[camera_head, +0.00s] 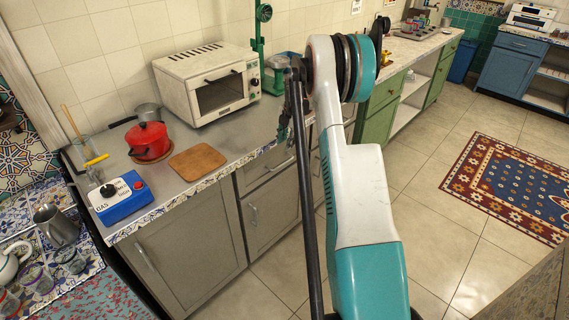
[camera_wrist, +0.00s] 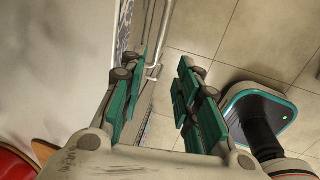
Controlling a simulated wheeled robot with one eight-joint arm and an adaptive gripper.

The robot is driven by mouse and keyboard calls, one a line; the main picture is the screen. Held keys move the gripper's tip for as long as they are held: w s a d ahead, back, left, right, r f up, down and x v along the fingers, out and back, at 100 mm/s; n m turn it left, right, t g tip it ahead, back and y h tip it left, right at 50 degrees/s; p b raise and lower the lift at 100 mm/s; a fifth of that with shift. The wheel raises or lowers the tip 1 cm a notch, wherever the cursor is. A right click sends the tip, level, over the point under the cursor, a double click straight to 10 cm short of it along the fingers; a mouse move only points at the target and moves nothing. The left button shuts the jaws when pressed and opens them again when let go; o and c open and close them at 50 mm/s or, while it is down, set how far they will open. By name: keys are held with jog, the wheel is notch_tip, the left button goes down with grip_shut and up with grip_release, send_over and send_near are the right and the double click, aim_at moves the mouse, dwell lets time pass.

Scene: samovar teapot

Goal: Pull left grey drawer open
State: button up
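The left grey drawer (camera_head: 262,168) is in the row under the counter in the head view and looks shut. It has a thin metal bar handle (camera_head: 283,164). My gripper (camera_head: 290,112) is above the counter's front edge, partly hidden by my own arm. In the wrist view my gripper (camera_wrist: 161,64) is open and empty, its teal fingers apart. A metal bar handle (camera_wrist: 161,35) shows just beyond the fingertips, in the gap and nearer the left finger. I cannot tell for certain which drawer this handle belongs to.
A red pot (camera_head: 149,142), a wooden board (camera_head: 197,161), a white oven (camera_head: 209,85) and a blue gas burner (camera_head: 122,197) stand on the counter. A grey cabinet door (camera_head: 187,248) is below left. The tiled floor (camera_head: 430,225) in front is clear.

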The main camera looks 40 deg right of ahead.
aim_at(282, 165)
jog(key=f+b, duration=0.1)
jog(key=f, duration=0.3)
jog(key=w+f+b, duration=0.1)
jog(key=f, duration=0.3)
jog(key=w+f+b, duration=0.1)
jog(key=f+b, duration=0.1)
jog(key=f, duration=0.2)
jog(key=shift+w+a+f, duration=0.1)
jog(key=shift+w+f, duration=0.05)
grip_shut()
